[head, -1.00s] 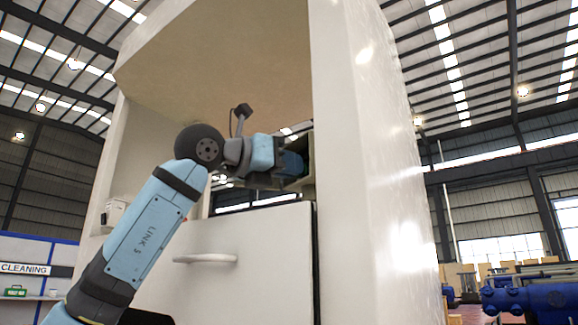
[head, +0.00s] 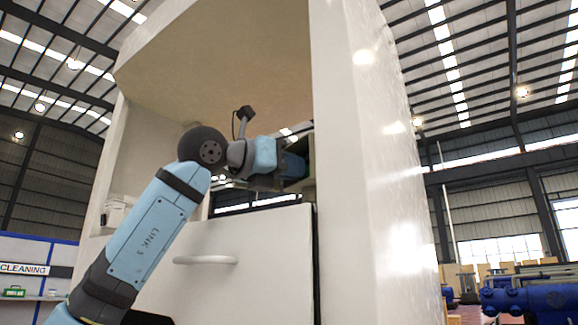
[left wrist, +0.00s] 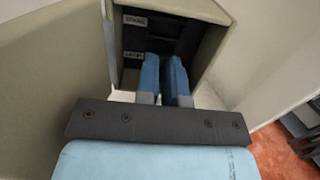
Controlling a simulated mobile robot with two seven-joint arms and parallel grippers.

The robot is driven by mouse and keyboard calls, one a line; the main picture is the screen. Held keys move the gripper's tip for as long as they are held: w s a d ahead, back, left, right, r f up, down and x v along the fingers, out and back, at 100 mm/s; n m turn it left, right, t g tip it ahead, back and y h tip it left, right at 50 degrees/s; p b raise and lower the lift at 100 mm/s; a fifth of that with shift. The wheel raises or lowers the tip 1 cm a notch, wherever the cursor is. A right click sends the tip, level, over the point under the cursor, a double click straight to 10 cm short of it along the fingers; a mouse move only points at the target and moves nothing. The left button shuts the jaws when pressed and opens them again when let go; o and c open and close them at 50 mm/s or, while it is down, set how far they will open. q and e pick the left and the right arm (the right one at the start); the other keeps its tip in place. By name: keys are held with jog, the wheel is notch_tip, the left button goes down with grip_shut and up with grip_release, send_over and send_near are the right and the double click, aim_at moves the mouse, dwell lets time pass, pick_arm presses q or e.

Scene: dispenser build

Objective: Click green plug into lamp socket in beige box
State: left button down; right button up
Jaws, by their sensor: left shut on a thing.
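The beige box (head: 309,182) is inside the large white cabinet in the head view, partly behind the cabinet's right wall. In the left wrist view, the open box (left wrist: 208,42) has a dark panel (left wrist: 166,24) at its back. Two pale labels are on the panel; the lower one, the lamp label (left wrist: 132,55), is to the left of my fingers. My left gripper (head: 303,163) reaches into the box. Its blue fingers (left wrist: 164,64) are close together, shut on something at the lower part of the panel. The green plug and the lamp socket are hidden by the fingers. My right gripper is not in view.
The white cabinet's right wall (head: 365,190) stands close beside the box. A white panel with a handle (head: 205,260) is below my left gripper. A small white box (head: 116,212) is at the cabinet's left side. Open space lies left of the arm.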

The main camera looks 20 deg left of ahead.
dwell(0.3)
pick_arm(q)
jog(key=c, duration=0.7)
grip_release()
jog(key=shift+s+a, duration=0.2)
jog(key=shift+s, duration=0.05)
jog(key=shift+b+v, duration=1.35)
jog(key=shift+v, duration=1.25)
